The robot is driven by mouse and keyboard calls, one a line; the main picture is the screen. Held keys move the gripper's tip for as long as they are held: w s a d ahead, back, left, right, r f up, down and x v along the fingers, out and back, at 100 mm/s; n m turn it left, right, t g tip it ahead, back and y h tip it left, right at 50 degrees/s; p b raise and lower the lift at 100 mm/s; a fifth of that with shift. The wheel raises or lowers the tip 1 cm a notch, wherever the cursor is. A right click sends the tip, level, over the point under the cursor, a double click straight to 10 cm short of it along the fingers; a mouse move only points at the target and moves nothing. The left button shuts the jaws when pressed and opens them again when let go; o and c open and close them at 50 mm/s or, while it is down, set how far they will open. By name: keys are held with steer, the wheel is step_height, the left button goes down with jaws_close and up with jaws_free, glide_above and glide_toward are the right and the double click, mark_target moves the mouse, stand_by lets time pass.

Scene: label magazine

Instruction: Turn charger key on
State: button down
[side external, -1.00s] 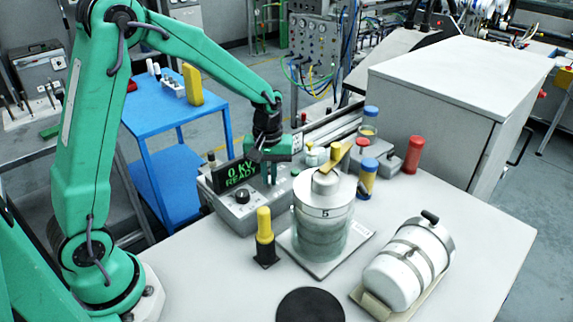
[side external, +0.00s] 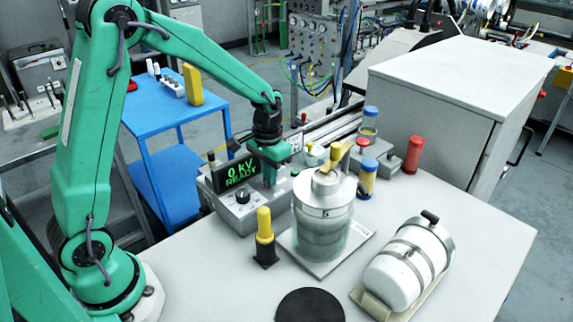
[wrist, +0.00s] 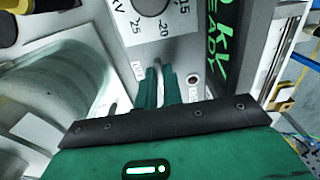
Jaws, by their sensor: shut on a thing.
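The grey charger (side external: 227,218) stands on the bench, its green display (side external: 241,172) reading 0 kV READY. A round knob (side external: 242,196) sits on its front panel. My gripper (side external: 269,182) points down at the panel right of the display. In the wrist view its two green fingers (wrist: 157,90) are shut on a small grey key (wrist: 158,66). The key's lower part is hidden between the fingers. The display also shows in the wrist view (wrist: 222,40), beside a numbered dial scale (wrist: 151,28).
A glass jar stack (side external: 322,232) with a metal top and yellow handle stands close right of my gripper. A yellow-topped post (side external: 264,225) is in front of the charger. A white strapped cylinder (side external: 405,270) lies at right. A black disc (side external: 310,305) lies at the front.

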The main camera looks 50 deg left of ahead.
steer(key=shift+r, duration=0.1)
stand_by(0.4)
steer(key=c, duration=1.5)
jaws_free()
steer(key=shift+c, duration=0.2)
steer(key=shift+r, duration=3.85)
steer(key=shift+r, duration=0.1)
